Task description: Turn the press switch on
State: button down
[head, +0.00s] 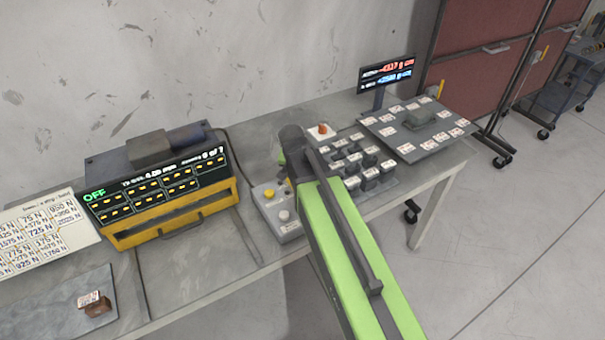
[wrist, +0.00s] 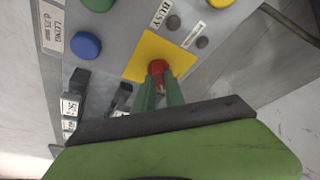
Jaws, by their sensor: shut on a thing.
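In the wrist view, a red knob (wrist: 158,68) stands on a yellow square plate (wrist: 148,52) on a grey panel (wrist: 125,28). My gripper (wrist: 160,88) has its two green fingers close together on the red knob, shut on it. No label naming the knob is readable. In the head view, my arm covers the fingertips and the red knob. The press unit's dark display (head: 160,185) shows OFF in green letters at its left.
A grey button box (head: 284,232) stands left of my arm. Several labelled black blocks (head: 372,172) sit to its right. The wrist view shows a blue button (wrist: 86,45) and a green button (wrist: 97,4) beside the plate. A lit display (head: 386,74) stands behind.

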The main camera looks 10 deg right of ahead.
jog(key=m, duration=0.2)
jog(key=m+g+h, duration=0.1)
jog(key=m, duration=0.1)
jog(key=shift+w+a+m, duration=0.15)
jog(key=shift+m, duration=0.15)
jog(key=shift+m+g+h, duration=0.5)
jog(key=shift+m+g, duration=0.3)
jog(key=shift+m, duration=1.2)
jog(key=c, duration=1.4)
grip_release()
jog(key=p+v, duration=1.6)
jog(key=v, duration=0.1)
jog(key=shift+a+r, duration=0.15)
jog(key=shift+r, duration=0.05)
